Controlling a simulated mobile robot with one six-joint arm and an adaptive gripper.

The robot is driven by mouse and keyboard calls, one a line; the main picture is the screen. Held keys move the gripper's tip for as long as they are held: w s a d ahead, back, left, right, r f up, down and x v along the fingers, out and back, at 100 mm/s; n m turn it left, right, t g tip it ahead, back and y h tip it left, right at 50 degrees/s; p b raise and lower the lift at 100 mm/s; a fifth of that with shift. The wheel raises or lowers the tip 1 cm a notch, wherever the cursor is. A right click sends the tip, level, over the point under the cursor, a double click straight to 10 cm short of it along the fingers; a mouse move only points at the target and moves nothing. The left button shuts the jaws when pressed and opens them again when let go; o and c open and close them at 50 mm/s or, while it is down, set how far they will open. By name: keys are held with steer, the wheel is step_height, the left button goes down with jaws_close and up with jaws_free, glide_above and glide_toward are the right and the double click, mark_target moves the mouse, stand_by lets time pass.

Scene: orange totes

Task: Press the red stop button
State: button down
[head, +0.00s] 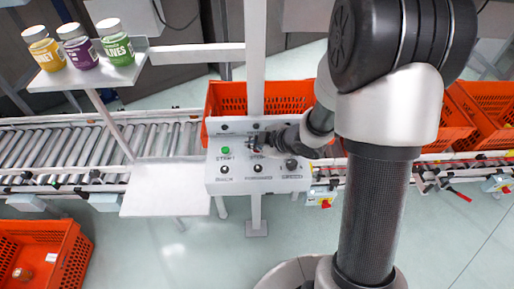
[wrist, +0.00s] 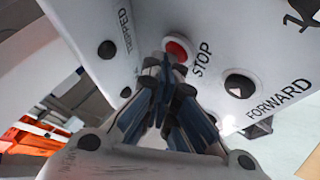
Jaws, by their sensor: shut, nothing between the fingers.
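The red stop button (wrist: 178,50) sits on the white control panel (wrist: 215,35), beside the printed word STOP in the wrist view. My gripper (wrist: 168,62) is shut and empty, with its fingertips right at the lower left edge of the button and covering part of it. I cannot tell whether the fingertips touch it. In the head view my gripper (head: 256,143) is over the upper middle of the panel (head: 215,184) and hides the stop button. The green start button (head: 225,150) shows to its left.
The panel also has a black forward button (wrist: 239,86) close to the stop button. Orange totes (head: 285,98) stand on the roller conveyor (head: 60,150) behind the panel. Several jars (head: 78,46) stand on a shelf at upper left. A bare white plate (head: 165,190) lies left of the panel.

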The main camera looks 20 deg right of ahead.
mark_target(255, 151)
stand_by(0.3)
steer(key=shift+r+p, duration=0.85)
steer(key=shift+p, duration=0.05)
step_height(255, 151, up, 5)
steer(key=p, duration=0.4)
steer(key=shift+p, duration=0.4)
